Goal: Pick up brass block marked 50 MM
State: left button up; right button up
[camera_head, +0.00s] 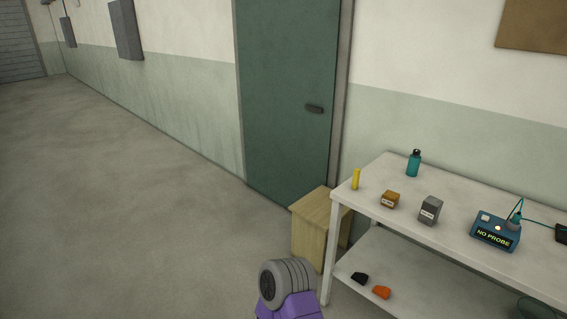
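A small brass-coloured block (390,199) with a pale label sits on the white table top (460,197), towards the left end. The label is too small to read. A taller dark grey block (430,211) with a pale label stands just to its right, apart from it. Neither of my grippers is in view. A purple and grey part of my own body shows at the bottom centre, short of the table.
A yellow cylinder (356,179), a teal bottle (414,163) and a blue device reading NO PROBE (496,232) stand on the table. A black item (360,278) and an orange item (382,292) lie on the lower shelf.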

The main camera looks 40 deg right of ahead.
aim_at(390, 200)
jog(key=z, duration=0.2)
jog(key=i, duration=2)
jog(key=z, duration=1.9)
jog(key=i, duration=1)
jog(key=z, duration=0.8)
